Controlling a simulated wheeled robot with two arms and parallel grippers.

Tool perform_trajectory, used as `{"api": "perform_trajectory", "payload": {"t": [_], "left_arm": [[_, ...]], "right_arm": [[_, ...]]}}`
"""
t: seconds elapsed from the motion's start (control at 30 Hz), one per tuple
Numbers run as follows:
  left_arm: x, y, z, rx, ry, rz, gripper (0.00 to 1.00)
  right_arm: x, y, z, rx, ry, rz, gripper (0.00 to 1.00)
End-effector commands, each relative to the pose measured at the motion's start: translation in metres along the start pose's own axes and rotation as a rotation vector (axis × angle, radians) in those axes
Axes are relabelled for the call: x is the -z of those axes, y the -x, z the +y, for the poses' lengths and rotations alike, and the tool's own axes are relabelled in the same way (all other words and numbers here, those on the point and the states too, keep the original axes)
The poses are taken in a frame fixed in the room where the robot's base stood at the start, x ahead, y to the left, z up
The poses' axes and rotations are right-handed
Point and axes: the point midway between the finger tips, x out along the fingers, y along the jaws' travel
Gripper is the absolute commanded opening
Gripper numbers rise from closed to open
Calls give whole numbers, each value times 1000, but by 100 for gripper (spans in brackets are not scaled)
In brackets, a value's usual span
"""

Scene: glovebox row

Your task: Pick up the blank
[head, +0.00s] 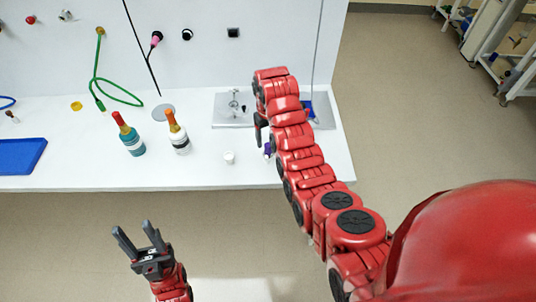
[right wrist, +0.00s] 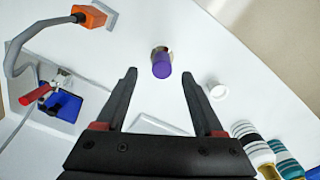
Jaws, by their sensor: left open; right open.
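A short purple cylinder (right wrist: 161,66) stands on the white bench, with a brownish part showing behind it. A small white round piece (right wrist: 217,90) is to its right. I cannot tell from looks alone which is the blank. In the head view, the purple piece (head: 267,149) is partly hidden by my right arm and the white piece (head: 229,157) stands near the bench's front edge. My right gripper (right wrist: 159,75) is open, with the purple cylinder ahead between its fingertips and nothing held. My left gripper (head: 133,228) is open and empty in front of the bench.
Two bottles, one teal (head: 131,138) and one white (head: 179,137), stand left of the white piece. A grey plate with fittings (head: 226,120) lies behind. A blue tray (head: 20,157) is at far left. A grey cable with an orange plug (right wrist: 89,16) shows in the right wrist view.

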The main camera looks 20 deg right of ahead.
Motion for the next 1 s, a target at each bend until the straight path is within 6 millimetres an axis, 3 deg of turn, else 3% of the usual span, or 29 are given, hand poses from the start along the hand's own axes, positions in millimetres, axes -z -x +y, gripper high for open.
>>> {"api": "perform_trajectory", "payload": {"t": [0.2,0.43,0.73,1.0], "left_arm": [[6,-33,-2,0,0,0,50],[6,-38,-2,0,0,0,50],[6,-38,-2,0,0,0,50],[6,-38,-2,0,0,0,50]], "right_arm": [[-5,-21,-3,3,0,-10,70],[-3,-45,-2,1,0,-4,70],[-3,-50,-2,1,-1,-1,70],[-3,-50,-3,1,0,-2,23]]}}
